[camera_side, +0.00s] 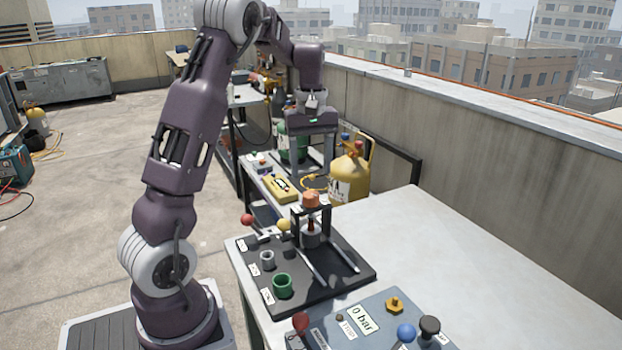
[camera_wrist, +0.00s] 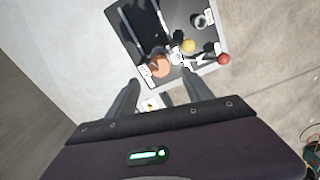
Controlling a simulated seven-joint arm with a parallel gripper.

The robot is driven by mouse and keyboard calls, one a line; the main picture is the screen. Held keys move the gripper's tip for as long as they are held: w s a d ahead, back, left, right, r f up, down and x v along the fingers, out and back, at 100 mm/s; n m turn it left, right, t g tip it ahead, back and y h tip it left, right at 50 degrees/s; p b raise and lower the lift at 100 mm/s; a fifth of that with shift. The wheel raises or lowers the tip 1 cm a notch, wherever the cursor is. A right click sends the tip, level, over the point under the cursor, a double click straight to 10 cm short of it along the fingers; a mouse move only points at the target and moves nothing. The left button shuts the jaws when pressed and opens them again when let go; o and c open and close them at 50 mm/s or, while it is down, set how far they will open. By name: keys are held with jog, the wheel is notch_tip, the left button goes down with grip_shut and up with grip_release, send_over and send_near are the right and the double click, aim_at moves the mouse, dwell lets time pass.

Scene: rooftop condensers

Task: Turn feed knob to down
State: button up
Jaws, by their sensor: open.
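Labels on the knobs are too small to read, so I cannot tell which one is the feed knob. An orange knob (camera_side: 311,199) tops a small black frame on a black board (camera_side: 350,281); it also shows in the wrist view (camera_wrist: 160,65). A blue box (camera_side: 340,328) reading "0 bar" carries a brass knob (camera_side: 395,305), a blue knob (camera_side: 405,333), a black knob (camera_side: 430,325) and a red knob (camera_side: 300,321). My gripper (camera_side: 311,171) is open and empty, pointing down, above the orange knob in the side view. In the wrist view its fingertips (camera_wrist: 161,80) are apart near that knob.
A red ball (camera_side: 247,219) and a yellow ball (camera_side: 284,225) top levers on the board. A green cup (camera_side: 282,286) and a grey cup (camera_side: 267,259) stand there too. The table (camera_side: 470,255) is clear at right.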

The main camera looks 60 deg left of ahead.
aim_at(311, 194)
jog(key=n, duration=0.5)
jog(key=shift+r, duration=0.1)
jog(key=shift+f+n, duration=0.3)
jog(key=shift+n, duration=0.4)
notch_tip(311, 194, down, 6)
jog(key=shift+f, duration=0.2)
jog(key=shift+c, duration=0.2)
grip_shut()
